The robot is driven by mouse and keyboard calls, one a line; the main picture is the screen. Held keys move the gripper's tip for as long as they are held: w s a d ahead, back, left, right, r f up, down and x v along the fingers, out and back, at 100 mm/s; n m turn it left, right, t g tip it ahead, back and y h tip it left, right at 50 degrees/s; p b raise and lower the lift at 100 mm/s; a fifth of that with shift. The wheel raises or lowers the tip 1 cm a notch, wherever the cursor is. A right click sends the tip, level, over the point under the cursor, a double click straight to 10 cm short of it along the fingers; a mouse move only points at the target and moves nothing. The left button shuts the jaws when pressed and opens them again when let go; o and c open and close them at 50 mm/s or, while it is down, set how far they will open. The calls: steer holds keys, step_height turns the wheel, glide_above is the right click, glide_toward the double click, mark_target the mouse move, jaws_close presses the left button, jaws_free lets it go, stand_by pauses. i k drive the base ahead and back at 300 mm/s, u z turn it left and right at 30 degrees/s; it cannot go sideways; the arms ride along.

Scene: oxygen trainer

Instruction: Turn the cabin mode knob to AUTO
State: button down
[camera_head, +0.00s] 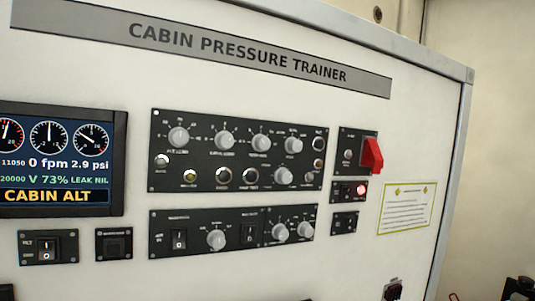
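The white panel headed CABIN PRESSURE TRAINER (238,52) fills most of the view, seen at a slant. My gripper is not recognisable in view.
A screen (60,160) at left reads CABIN ALT, 0 fpm and 2.9 psi. A red guarded switch (372,155) sticks out right of the upper plate, above a lit red lamp (361,192). Dark items are cut off along the bottom edge.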

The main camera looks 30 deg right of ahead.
mark_target(292, 145)
steer(key=u, duration=1.05)
steer(key=k, duration=1.55)
steer(key=z, duration=1.1)
steer(key=i, duration=1)
steer(key=u, duration=0.05)
